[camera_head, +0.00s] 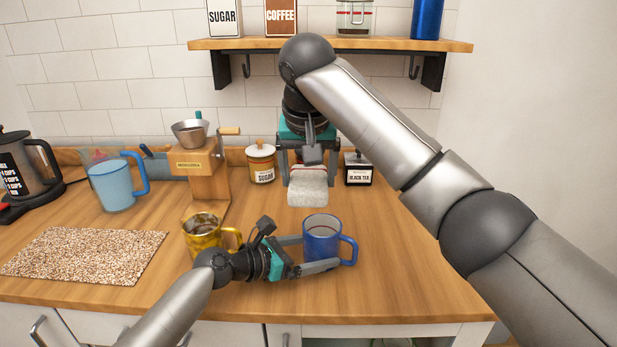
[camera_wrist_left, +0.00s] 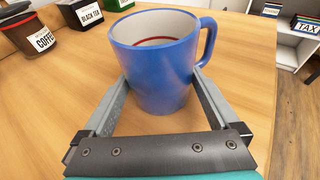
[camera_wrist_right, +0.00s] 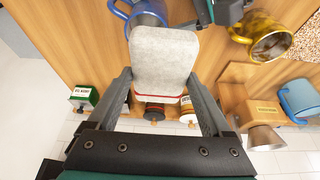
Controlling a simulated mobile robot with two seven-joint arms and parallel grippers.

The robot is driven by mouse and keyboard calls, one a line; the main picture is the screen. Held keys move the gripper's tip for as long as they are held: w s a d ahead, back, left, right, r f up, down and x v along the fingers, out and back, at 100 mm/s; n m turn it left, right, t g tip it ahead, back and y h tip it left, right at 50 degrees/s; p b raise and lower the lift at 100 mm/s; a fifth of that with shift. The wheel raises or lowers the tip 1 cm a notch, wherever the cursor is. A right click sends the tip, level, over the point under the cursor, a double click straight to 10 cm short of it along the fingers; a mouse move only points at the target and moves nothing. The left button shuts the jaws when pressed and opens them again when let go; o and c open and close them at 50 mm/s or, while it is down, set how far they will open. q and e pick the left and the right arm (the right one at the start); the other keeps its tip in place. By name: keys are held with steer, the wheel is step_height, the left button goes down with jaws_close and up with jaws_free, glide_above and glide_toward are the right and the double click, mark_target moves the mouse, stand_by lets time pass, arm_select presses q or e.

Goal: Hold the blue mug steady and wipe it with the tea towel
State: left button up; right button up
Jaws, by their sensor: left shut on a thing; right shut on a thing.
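The blue mug (camera_head: 322,238) stands upright on the wooden counter near its front edge. It also shows in the left wrist view (camera_wrist_left: 160,70), with its handle at upper right. My left gripper (camera_head: 305,255) is shut on the mug, one finger on each side of its body. The tea towel (camera_head: 308,187) is a grey folded pad with a red stripe. My right gripper (camera_head: 307,165) is shut on the towel and holds it above the counter, behind the mug in the head view. The towel also shows between the fingers in the right wrist view (camera_wrist_right: 164,62), apart from the mug.
A yellow mug (camera_head: 203,232) stands left of my left gripper. A wooden coffee grinder (camera_head: 195,165), a sugar jar (camera_head: 261,165) and a black tea jar (camera_head: 358,170) stand behind. A light blue pitcher (camera_head: 112,185) and a speckled mat (camera_head: 85,255) are left. Counter right of the mug is clear.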

arm_select(q)
steer(key=o, duration=0.6)
steer(key=shift+a, duration=0.1)
steer(key=v, duration=1.1)
steer(key=shift+s+a+r, duration=0.2)
steer(key=shift+s, duration=0.05)
steer(key=shift+s+a, duration=0.1)
